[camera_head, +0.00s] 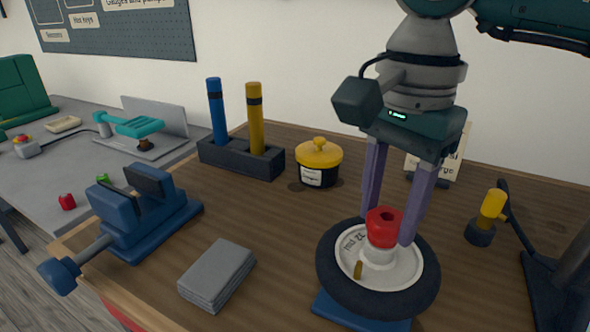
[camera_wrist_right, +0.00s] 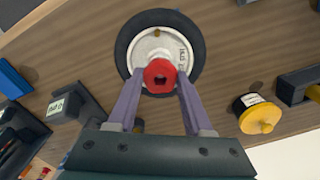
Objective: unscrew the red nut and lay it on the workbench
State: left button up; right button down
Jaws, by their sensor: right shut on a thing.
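The red nut (camera_head: 384,224) sits on the white hub of a small wheel with a black tyre (camera_head: 335,285). The wheel lies on a blue stand (camera_head: 362,313) on the wooden workbench (camera_head: 275,220). My right gripper (camera_head: 388,228) comes down from above, with its purple fingers on either side of the nut, shut on it. In the right wrist view the nut (camera_wrist_right: 160,75) is between the fingertips, over the hub of the wheel (camera_wrist_right: 130,40). A brass valve stem (camera_head: 358,270) stands on the wheel's rim. My left gripper is not in view.
A blue vise (camera_head: 145,215) and a folded grey cloth (camera_head: 217,273) are at the left front. A yellow-lidded pot (camera_head: 319,160), a holder with blue and yellow tubes (camera_head: 240,155) and a small sign stand behind. A yellow-topped item (camera_head: 490,210) and dark stand are right. Bare wood lies between cloth and pot.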

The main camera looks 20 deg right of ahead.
jog(key=c, duration=0.7)
grip_release()
jog(key=o, duration=0.5)
jog(key=shift+c, duration=0.2)
jog(key=shift+o, duration=0.2)
notch_tip(320, 180, up, 9)
jog(key=f+p, duration=0.1)
jog(key=f, duration=0.3)
jog(key=shift+d+f+p, duration=0.2)
jog(key=shift+p, duration=0.15)
jog(key=shift+f+p, duration=0.55)
jog(key=shift+f, duration=2.2)
